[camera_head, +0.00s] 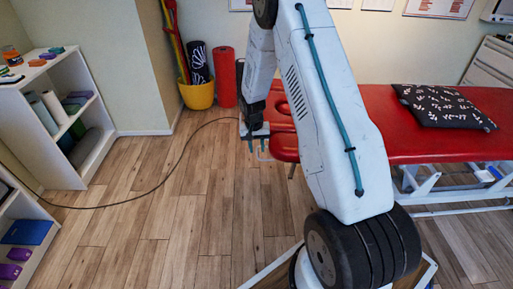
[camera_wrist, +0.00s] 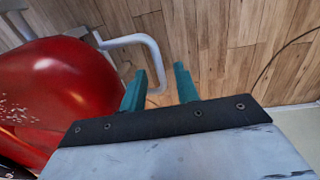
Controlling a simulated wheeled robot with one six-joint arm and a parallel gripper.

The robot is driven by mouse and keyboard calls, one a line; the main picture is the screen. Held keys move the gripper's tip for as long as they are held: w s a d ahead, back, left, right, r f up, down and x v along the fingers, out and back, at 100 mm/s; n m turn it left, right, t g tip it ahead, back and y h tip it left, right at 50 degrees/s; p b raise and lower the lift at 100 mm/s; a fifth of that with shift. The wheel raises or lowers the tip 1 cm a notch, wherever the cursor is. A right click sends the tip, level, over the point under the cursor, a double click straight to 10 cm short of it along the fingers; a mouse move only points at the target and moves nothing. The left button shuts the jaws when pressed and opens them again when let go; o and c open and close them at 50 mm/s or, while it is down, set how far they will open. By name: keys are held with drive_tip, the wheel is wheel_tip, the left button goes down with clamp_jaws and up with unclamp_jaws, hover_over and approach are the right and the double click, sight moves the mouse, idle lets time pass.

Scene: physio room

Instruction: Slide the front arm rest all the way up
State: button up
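The red treatment table (camera_head: 440,145) stands at the right in the head view. At its left end are red pads, and a lower red pad (camera_head: 284,148), which looks like the front arm rest, is partly hidden by my arm. My gripper (camera_head: 262,152) points down just left of this pad. In the wrist view a large red rounded pad (camera_wrist: 75,85) fills the left side, with a bent pale metal tube (camera_wrist: 135,40) beside it. My gripper (camera_wrist: 160,70) is open, its two teal fingers apart with nothing clearly between them. The tube passes close beyond the fingertips; I cannot tell contact.
A black patterned pillow (camera_head: 445,106) lies on the table. A yellow basket (camera_head: 197,94) and a red roll (camera_head: 225,78) stand by the back wall. White shelves (camera_head: 95,140) are at the left. A dark cable (camera_head: 150,190) crosses the otherwise clear wooden floor.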

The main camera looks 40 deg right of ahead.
drive_tip(key=shift+r, duration=0.1)
wheel_tip(320, 180, up, 8)
drive_tip(key=shift+w+a, duration=0.2)
drive_tip(key=shift+a, duration=0.1)
drive_tip(key=shift+f, duration=0.2)
idle(0.4)
drive_tip(key=s, duration=0.2)
drive_tip(key=s+a+g, duration=0.1)
drive_tip(key=shift+s+f+n, duration=0.25)
drive_tip(key=shift+s+n, duration=0.05)
drive_tip(key=shift+n, duration=0.1)
drive_tip(key=s+a+r+n+t, duration=0.1)
drive_tip(key=s+a+r+n, duration=0.1)
drive_tip(key=s+a+r, duration=0.4)
drive_tip(key=s+a+r+n+t, duration=0.1)
drive_tip(key=s+a+r, duration=0.5)
drive_tip(key=s+r, duration=0.8)
drive_tip(key=s+a+r+n+t, duration=0.1)
drive_tip(key=s+a+r+n, duration=0.2)
drive_tip(key=s+a+r, duration=0.3)
drive_tip(key=s+r, duration=0.4)
drive_tip(key=s, duration=0.1)
drive_tip(key=shift+s+y, duration=0.3)
drive_tip(key=shift+y, duration=0.1)
